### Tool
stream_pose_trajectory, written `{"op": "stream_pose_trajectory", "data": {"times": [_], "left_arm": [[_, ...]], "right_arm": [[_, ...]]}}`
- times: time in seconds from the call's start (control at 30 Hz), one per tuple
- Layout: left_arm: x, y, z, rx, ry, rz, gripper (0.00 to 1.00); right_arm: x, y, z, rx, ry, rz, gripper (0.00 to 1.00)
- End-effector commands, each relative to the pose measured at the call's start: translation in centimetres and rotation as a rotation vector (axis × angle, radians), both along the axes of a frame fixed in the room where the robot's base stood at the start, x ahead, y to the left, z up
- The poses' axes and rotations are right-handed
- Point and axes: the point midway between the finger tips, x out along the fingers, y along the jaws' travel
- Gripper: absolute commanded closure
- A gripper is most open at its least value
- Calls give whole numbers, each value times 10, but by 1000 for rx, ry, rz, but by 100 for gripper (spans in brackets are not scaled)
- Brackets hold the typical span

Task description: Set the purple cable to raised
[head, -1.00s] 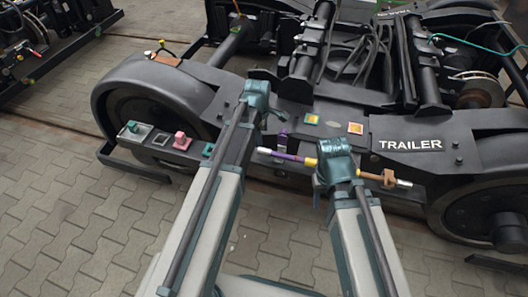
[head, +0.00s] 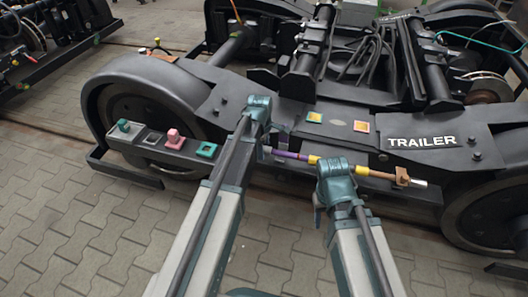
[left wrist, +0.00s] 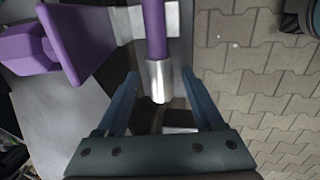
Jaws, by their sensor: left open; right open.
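The purple cable (head: 290,155) lies along the near side of the bogie, behind my arms in the head view. In the left wrist view the purple cable (left wrist: 154,28) ends in a bare metal tip (left wrist: 158,80). My left gripper (left wrist: 160,84) is open, with one finger on each side of that tip. In the head view the left gripper (head: 283,128) is near the cable's left end, partly hidden by its wrist. A purple block-like part (left wrist: 30,48) stands beside the cable. My right gripper (head: 320,200) is open in front of the yellow cable; its fingers are mostly hidden.
The yellow cable (head: 376,174) with a brown connector (head: 402,177) continues to the right. A rail on the left carries green, pink and teal parts (head: 174,139). Paving (head: 100,235) in front is clear.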

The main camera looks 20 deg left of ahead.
Motion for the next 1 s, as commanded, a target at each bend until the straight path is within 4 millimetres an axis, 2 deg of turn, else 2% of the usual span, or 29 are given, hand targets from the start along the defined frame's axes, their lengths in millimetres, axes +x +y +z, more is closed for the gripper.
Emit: {"op": "stream_pose_trajectory", "data": {"times": [0.2,0.5,0.6,1.0], "left_arm": [[0,0,1,0,0,0,31],[0,0,0,0,0,0,85],[0,0,0,0,0,0,100],[0,0,0,0,0,0,100]], "right_arm": [[0,0,1,0,0,0,50],[0,0,0,0,0,0,50],[0,0,0,0,0,0,50],[0,0,0,0,0,0,50]]}}
